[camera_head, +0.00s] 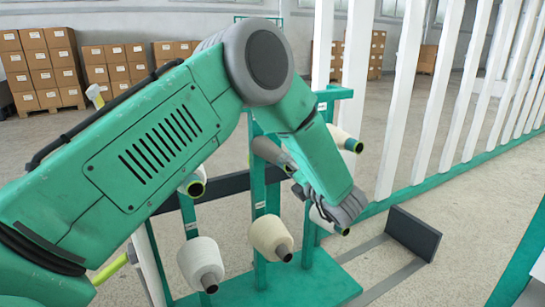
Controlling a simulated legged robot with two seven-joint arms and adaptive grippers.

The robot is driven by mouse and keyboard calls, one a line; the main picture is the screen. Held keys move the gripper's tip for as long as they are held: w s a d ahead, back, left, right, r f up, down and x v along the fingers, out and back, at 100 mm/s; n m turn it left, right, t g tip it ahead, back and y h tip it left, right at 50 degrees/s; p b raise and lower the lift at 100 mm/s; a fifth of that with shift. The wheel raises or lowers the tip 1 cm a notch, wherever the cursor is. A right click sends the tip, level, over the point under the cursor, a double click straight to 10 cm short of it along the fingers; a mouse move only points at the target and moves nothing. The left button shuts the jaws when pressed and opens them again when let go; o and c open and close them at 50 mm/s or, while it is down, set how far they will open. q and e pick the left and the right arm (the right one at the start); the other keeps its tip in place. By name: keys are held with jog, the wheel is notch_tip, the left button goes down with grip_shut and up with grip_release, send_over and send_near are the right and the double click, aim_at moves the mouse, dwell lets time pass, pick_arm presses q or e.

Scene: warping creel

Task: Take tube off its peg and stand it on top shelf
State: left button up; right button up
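My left arm crosses the view from the left. Its gripper (345,212) points down at the creel stand's right side, in front of a yarn cone (322,222) that it partly covers. Its fingertips are bunched in view, so I cannot tell whether they are open or shut. A bare grey tube-like piece (270,152) slants behind my forearm at the stand's middle post; its lower end is hidden, and I cannot be sure that it is the task's tube. A top shelf cannot be clearly made out. My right gripper is not in view.
Yarn cones sit lower left (200,262), lower middle (270,236) and upper right (341,137) on the green stand (275,290). A dark upright panel (412,232) stands right of it. White slats (402,100) line the right. Cartons (40,65) are far back.

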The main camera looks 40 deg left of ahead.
pick_arm(q)
jog(key=shift+d, duration=0.25)
jog(key=c, duration=0.5)
jog(key=shift+s+d, duration=0.25)
jog(key=shift+d, duration=0.3)
jog(key=v, duration=1.3)
jog(key=shift+s+d+r+b, duration=0.15)
jog(key=shift+d+b, duration=0.1)
jog(key=shift+b, duration=0.15)
jog(key=shift+v, duration=1.55)
jog(key=shift+a, duration=0.1)
